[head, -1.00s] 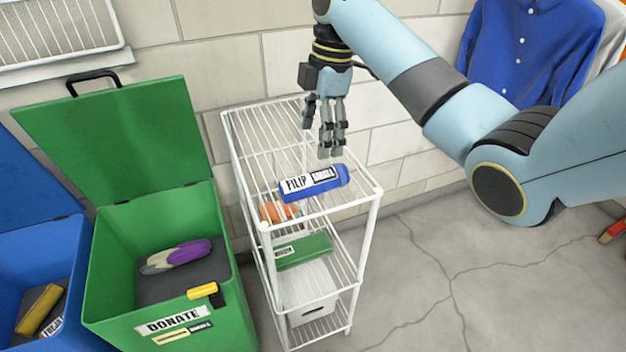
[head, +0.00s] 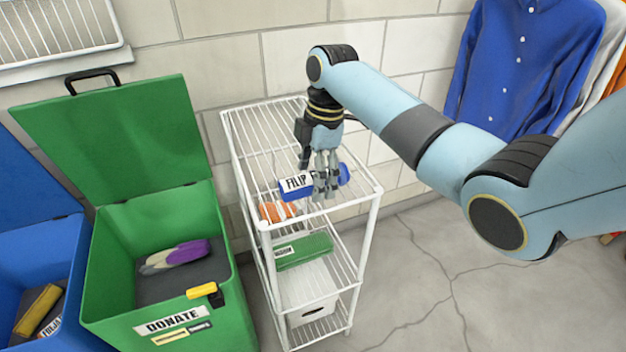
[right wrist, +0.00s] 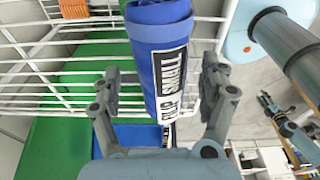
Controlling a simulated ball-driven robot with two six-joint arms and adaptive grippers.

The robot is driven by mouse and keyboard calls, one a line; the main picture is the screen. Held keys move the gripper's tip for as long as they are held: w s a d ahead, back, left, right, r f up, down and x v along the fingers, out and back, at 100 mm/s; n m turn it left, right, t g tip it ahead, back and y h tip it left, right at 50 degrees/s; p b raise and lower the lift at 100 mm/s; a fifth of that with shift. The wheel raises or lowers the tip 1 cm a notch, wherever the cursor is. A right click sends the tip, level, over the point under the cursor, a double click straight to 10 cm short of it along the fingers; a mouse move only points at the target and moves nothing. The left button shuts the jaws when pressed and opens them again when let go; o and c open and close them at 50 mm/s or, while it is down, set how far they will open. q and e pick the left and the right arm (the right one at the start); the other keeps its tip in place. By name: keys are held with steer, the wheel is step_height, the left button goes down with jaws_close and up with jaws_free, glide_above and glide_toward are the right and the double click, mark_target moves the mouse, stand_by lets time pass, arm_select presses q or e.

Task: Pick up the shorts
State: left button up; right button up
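A rolled blue cloth (head: 296,188) with a white and black label reading FILIP lies on the top shelf of the white wire rack. I cannot tell from its rolled form whether it is the shorts. My right gripper (head: 326,190) is low over its right part and hides some of it. In the right wrist view, the blue roll (right wrist: 165,45) runs between the two spread fingers of my right gripper (right wrist: 163,80), with gaps on both sides. What looks like my left gripper (right wrist: 268,104) shows small at the right of the right wrist view, away from the rack.
The white wire rack (head: 374,205) holds an orange roll (head: 277,211), a green roll (head: 303,251) and a white box (head: 313,308) lower down. An open green DONATE bin (head: 217,262) and a blue bin (head: 62,247) stand left. Shirts (head: 515,70) hang at upper right.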

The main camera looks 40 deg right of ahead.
mark_target(312, 173)
steer(key=c, duration=1.2)
steer(key=shift+r, duration=0.1)
steer(key=shift+c, duration=0.2)
step_height(312, 173, up, 4)
steer(key=shift+r, duration=0.15)
steer(key=s+r+p, duration=0.2)
steer(key=s+r, duration=0.4)
steer(key=s, duration=0.5)
steer(key=shift+s+d+r, duration=0.2)
steer(key=shift+s+r, duration=0.05)
steer(key=shift+s, duration=0.1)
